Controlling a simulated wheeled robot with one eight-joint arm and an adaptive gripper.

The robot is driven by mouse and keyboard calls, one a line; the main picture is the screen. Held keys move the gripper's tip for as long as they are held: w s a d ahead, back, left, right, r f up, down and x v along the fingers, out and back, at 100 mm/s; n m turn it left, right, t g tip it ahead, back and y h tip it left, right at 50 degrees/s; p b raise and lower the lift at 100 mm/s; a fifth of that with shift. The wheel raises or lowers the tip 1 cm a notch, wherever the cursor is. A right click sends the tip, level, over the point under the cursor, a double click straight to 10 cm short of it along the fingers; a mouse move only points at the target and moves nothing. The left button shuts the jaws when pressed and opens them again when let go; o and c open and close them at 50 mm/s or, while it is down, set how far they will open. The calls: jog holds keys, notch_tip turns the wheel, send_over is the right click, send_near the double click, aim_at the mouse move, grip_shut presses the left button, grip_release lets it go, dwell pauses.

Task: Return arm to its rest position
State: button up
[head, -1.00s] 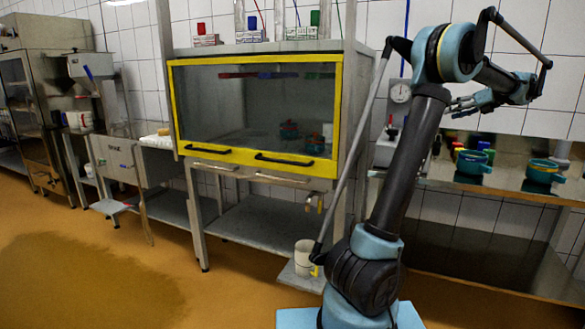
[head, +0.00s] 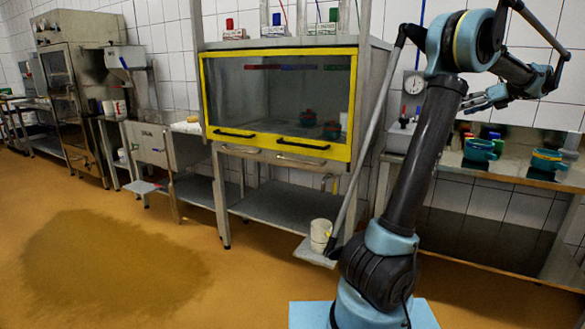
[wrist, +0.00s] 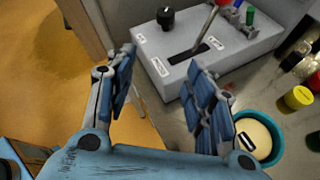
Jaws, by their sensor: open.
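My gripper (wrist: 165,100) is open in the wrist view, with its two blue-padded fingers apart and nothing between them. Past the fingers lies a grey control box (wrist: 190,45) with a black knob and a lever. In the head view my gripper (head: 478,103) is raised at the right, at the end of my folded arm, in front of the tiled wall. The arm stands up from its base at the lower right. The gripper appears clear of the counter below it.
A steel counter (head: 445,160) at the right carries blue-green moulds (head: 480,150). A yellow-framed cabinet (head: 280,142) stands left of my arm. A white cup (head: 320,232) sits on a low shelf. The orange floor (head: 150,270) at left is open, with a dark patch.

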jog(key=s+a+f+n+g, duration=0.15)
jog(key=a+n, duration=0.25)
jog(key=a, duration=0.7)
jog(key=s+a+f+n+g, duration=0.15)
jog(key=a+n, duration=0.25)
jog(key=a, duration=0.7)
jog(key=s+a+f+n+g+h, duration=0.1)
jog(key=s+a+f+n+g, duration=0.2)
jog(key=a, duration=0.4)
jog(key=s+a+f+n+h, duration=0.1)
jog(key=s+a+f+n, duration=0.35)
jog(key=a, duration=0.35)
jog(key=s+a+f+n+g+h, duration=0.25)
jog(key=s+a+f+n, duration=0.65)
jog(key=s, duration=0.5)
jog(key=s+a+f+n+h, duration=0.1)
jog(key=s+f+n+h, duration=0.2)
jog(key=s+f+n, duration=0.4)
jog(key=s+f, duration=0.4)
jog(key=f, duration=0.3)
jog(key=shift+s+a+n+t, duration=0.2)
jog(key=shift+s+n+t, duration=0.1)
jog(key=shift+n+t, duration=0.05)
jog(key=shift+w+f, duration=0.15)
jog(key=shift+w, duration=0.35)
